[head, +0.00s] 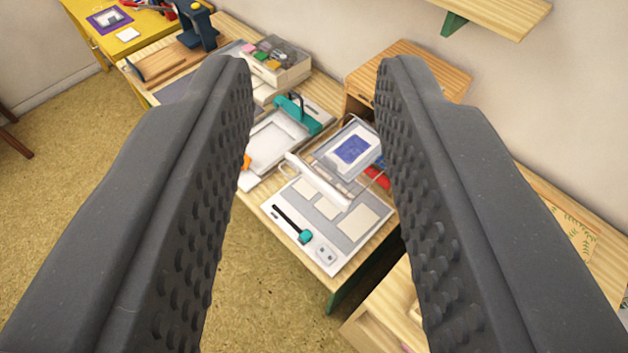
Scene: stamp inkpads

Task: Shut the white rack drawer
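A small pale rack (330,145) stands on the wooden table, with a blue-printed card (354,149) on top. A long white bar (318,180), which looks like the drawer front, stands out from the rack's near side above a grey-and-white mat. A gap shows between the bar and the rack's top, so the drawer appears pulled out. My gripper (314,75) is open and empty. Its two dark ridged fingers frame the rack from left and right, nearer the camera. The right finger hides part of the rack's right side.
A mat (338,262) with a black-and-teal tool (293,224) lies in front. A teal-clamped frame (275,140) stands left of the rack. Behind are a white box of coloured pads (278,75) and a wooden box (405,68). A wall shelf (500,12) overhangs upper right.

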